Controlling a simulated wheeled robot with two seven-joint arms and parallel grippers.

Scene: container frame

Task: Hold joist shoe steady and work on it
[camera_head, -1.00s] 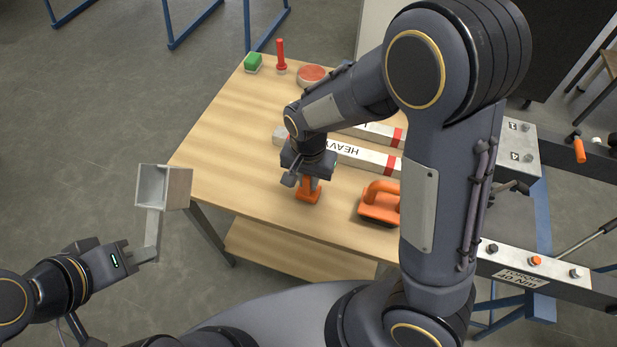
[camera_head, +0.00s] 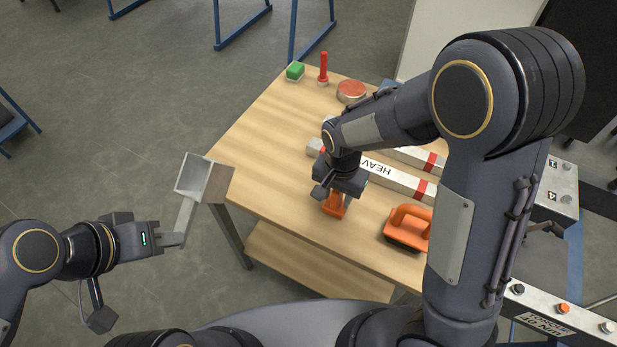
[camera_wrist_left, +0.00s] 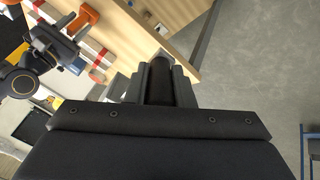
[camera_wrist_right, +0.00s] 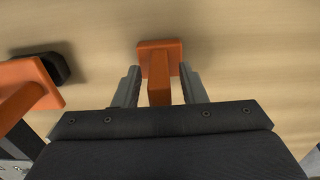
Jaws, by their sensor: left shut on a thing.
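The joist shoe (camera_head: 207,181), a grey metal box with a flat strap, is held in the air off the table's left edge. My left gripper (camera_head: 168,239) is shut on its strap, and the box end tilts up and away. The shoe is hard to make out in the left wrist view. My right gripper (camera_head: 336,192) points down over a small orange tool (camera_head: 333,207) standing on the table. In the right wrist view my right gripper's fingers (camera_wrist_right: 159,88) are apart, one on each side of the tool's orange handle (camera_wrist_right: 158,92), with gaps visible.
The table's left part is clear.

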